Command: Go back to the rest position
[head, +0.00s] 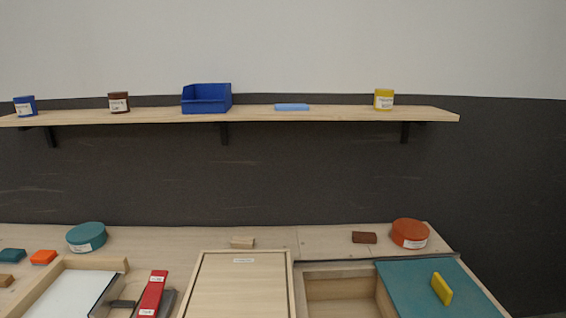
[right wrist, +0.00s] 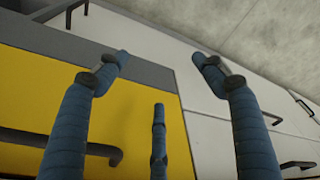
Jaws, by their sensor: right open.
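My right gripper (right wrist: 160,62) shows in the right wrist view with its blue wrapped fingers spread wide. It is open and nothing is between the fingers. Behind it are a yellow panel (right wrist: 140,100) and pale cabinet fronts (right wrist: 205,120) with dark handles; I see no contact with them. Neither gripper shows in the head view, and my left gripper is not in any view.
In the head view, a workbench holds a wooden lidded box (head: 240,285), an open compartment (head: 340,292), a teal panel (head: 415,285) with a yellow block (head: 441,288), and a red binder-like item (head: 152,293). A wall shelf (head: 340,114) carries a blue bin (head: 206,99) and small containers.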

